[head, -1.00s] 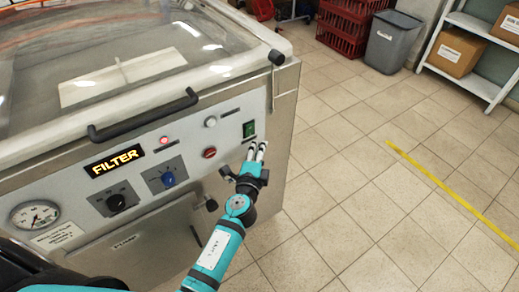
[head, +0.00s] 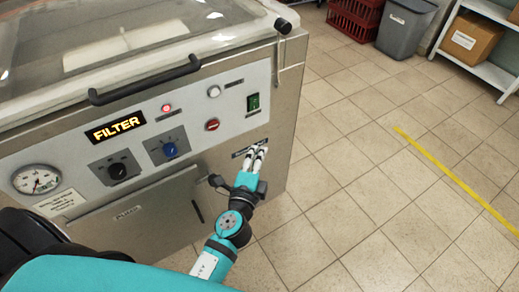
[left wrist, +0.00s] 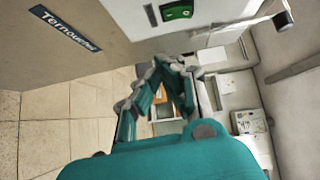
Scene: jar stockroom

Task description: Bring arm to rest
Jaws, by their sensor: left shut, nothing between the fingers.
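My left gripper (head: 257,158) is shut and empty in the head view. Its fingertips are in front of the machine's steel front, below the green switch (head: 253,102) and near the front's right edge. I cannot tell from this view how wide the gap to the steel is. My left arm (head: 231,226) comes up from the bottom of the picture. In the left wrist view the gripper's fingers (left wrist: 166,66) come together, and the green switch (left wrist: 177,11) shows at the top. My right gripper is not in view.
The machine (head: 226,143) fills the left, with a lit FILTER display (head: 114,128), knobs, a gauge (head: 37,180) and a black lid handle (head: 145,80). Open tiled floor (head: 370,180) with a yellow line lies right. Red crates (head: 355,17), a grey bin (head: 404,28) and a shelf stand behind.

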